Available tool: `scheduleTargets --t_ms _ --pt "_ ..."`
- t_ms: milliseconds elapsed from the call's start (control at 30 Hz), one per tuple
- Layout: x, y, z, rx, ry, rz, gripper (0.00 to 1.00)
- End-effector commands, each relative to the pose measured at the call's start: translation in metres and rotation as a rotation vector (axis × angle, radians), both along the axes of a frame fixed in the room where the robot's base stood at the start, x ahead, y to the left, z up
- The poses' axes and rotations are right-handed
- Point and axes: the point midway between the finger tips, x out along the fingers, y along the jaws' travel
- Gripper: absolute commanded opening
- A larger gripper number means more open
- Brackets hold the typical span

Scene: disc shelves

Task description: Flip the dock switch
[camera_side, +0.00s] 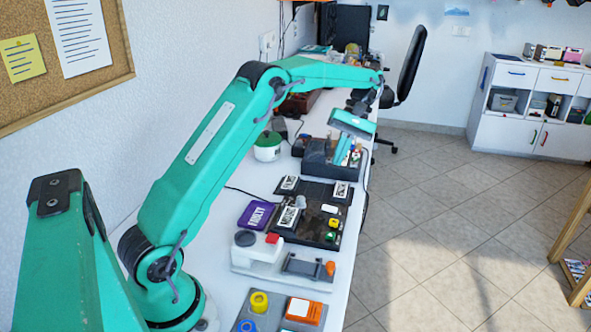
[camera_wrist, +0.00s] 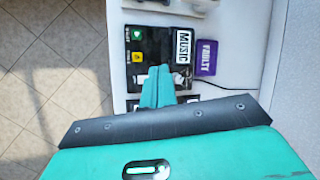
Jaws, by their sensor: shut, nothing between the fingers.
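My gripper (camera_side: 347,155) is shut and empty in the side view, pointing down near the dark box at the board's far end. In the wrist view its teal fingers (camera_wrist: 158,88) are together over the black board. The black board (camera_side: 313,194) has white labels, one reading MUSIC (camera_side: 289,216), and small green (camera_side: 333,223) and yellow (camera_side: 330,237) pieces. Nearer the camera is a grey unit (camera_side: 302,266) with an orange knob (camera_side: 330,268), apart from my gripper. I cannot tell for sure which part is the dock switch.
A purple FAULTY sign (camera_side: 257,214) lies left of the board. A white device with a red button (camera_side: 272,238) stands beside the grey unit. A green-and-white pot (camera_side: 267,147) and a dark box (camera_side: 316,158) stand farther back. The floor (camera_side: 430,220) right of the table is open.

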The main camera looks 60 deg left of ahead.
Motion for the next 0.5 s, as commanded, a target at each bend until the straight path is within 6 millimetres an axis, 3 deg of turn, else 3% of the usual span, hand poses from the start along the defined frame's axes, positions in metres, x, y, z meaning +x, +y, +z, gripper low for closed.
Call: scheduleTargets --t_ms 200,500 --pt "0.009 0.014 -0.028 0.012 0.094 0.079 0.0" --pt "0.013 0.026 -0.053 0.028 0.179 0.151 0.0"
